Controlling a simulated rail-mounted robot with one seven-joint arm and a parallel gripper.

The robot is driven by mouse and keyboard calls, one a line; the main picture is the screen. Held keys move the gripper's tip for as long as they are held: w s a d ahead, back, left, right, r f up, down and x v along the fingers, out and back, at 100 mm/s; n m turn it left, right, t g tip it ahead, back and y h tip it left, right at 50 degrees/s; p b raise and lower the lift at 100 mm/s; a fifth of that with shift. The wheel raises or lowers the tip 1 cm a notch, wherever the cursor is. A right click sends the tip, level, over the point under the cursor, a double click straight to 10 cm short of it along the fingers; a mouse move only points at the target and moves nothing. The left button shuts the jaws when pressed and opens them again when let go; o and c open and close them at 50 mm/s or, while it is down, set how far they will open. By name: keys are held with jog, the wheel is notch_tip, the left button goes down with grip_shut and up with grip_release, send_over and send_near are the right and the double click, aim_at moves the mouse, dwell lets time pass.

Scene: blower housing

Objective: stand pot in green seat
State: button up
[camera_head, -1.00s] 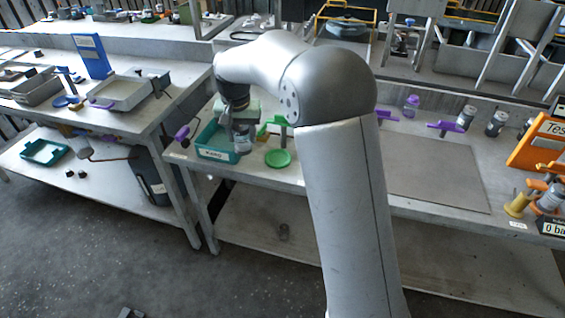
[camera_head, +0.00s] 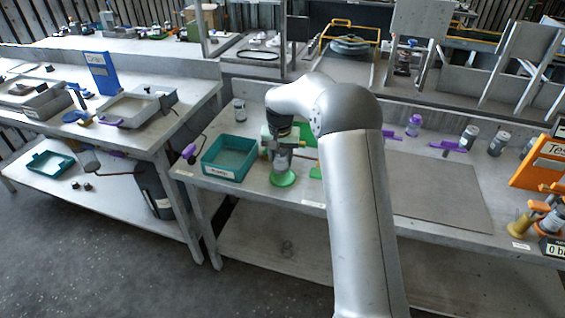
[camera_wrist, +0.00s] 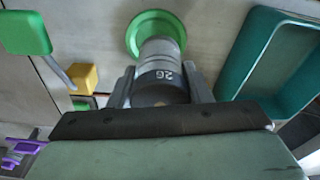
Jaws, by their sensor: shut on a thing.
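The pot (camera_wrist: 160,62) is a grey cylinder with a dark end and a printed number. My gripper (camera_wrist: 158,88) is shut on it, one finger on each side. The green seat (camera_wrist: 136,42) is a round green disc, directly beyond the pot's far end in the wrist view. In the head view my gripper (camera_head: 280,150) holds the pot (camera_head: 282,161) upright above the green seat (camera_head: 283,180), on the bench near its front edge. Whether the pot touches the seat I cannot tell. The pot hides the seat's middle.
A teal tray (camera_head: 205,165) stands just left of the seat. A green paddle-like part (camera_wrist: 25,33) and a yellow block (camera_wrist: 83,77) are near the seat on the other side. A grey mat (camera_head: 435,190) lies farther right.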

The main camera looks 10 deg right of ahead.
aim_at(283, 164)
jog(key=shift+w+d+f, duration=0.1)
jog(key=shift+d+f, duration=0.05)
jog(key=shift+f, duration=0.8)
jog(key=shift+w+d+f, duration=0.1)
jog(key=shift+d+f, duration=0.05)
jog(key=shift+f, duration=0.75)
jog(key=shift+f, duration=0.15)
jog(key=o, duration=1.2)
jog(key=shift+s, duration=0.1)
jog(key=shift+c, duration=0.2)
